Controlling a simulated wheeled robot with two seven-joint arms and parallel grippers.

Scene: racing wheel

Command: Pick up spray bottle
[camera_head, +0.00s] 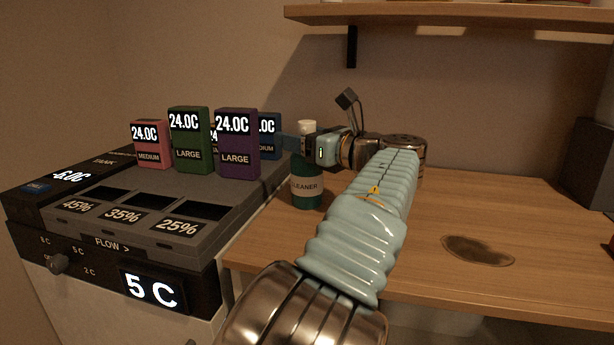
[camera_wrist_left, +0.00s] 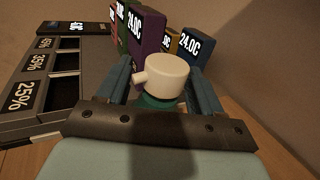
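The spray bottle (camera_head: 308,190) has a green body, a pale label reading "CLEANER" and a white cap. It stands upright on the wooden table, beside the dark machine. In the left wrist view its white cap and nozzle (camera_wrist_left: 165,78) show from above, between two blue-grey fingers. My left gripper (camera_head: 292,143) reaches in from the right at the bottle's upper part, one finger on either side. It also shows in the left wrist view (camera_wrist_left: 161,84). I cannot tell whether the fingers touch the bottle. My right gripper is not in view.
The dark machine (camera_head: 120,215) with slots stands close left of the bottle, carrying several coloured boxes, including a purple one (camera_head: 237,142). A shelf (camera_head: 450,14) hangs above.

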